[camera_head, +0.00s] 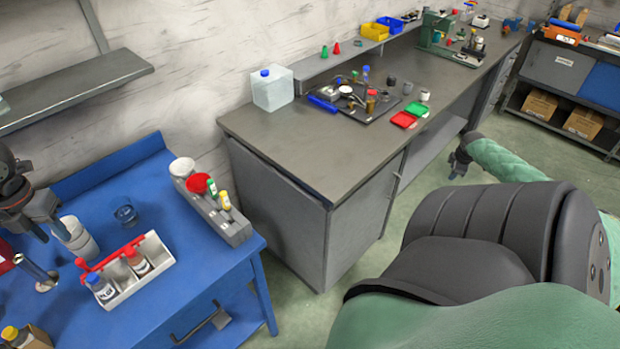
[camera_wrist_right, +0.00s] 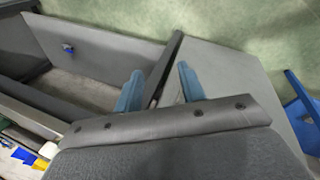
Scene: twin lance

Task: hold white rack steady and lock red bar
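The white rack (camera_head: 153,285) stands on the blue table in the head view and holds bottles with blue and red caps. The red bar (camera_head: 112,254) lies along the rack's far side, with its raised end at the left. My left gripper (camera_head: 50,232) is left of and behind the rack, close to grey-white cups (camera_head: 76,238). Its fingers look apart; whether it touches the cups cannot be told. My right gripper (camera_head: 458,166) is far from the rack, beside the grey workbench. In the right wrist view its blue fingers (camera_wrist_right: 160,92) are apart, with a dark edge showing between them.
The blue table (camera_head: 190,290) also carries a glass (camera_head: 125,214) and a grey holder (camera_head: 228,228) with a red funnel and bottles. The grey workbench (camera_head: 300,145) stands to the right. A brown box with a yellow-capped bottle is at the lower left corner.

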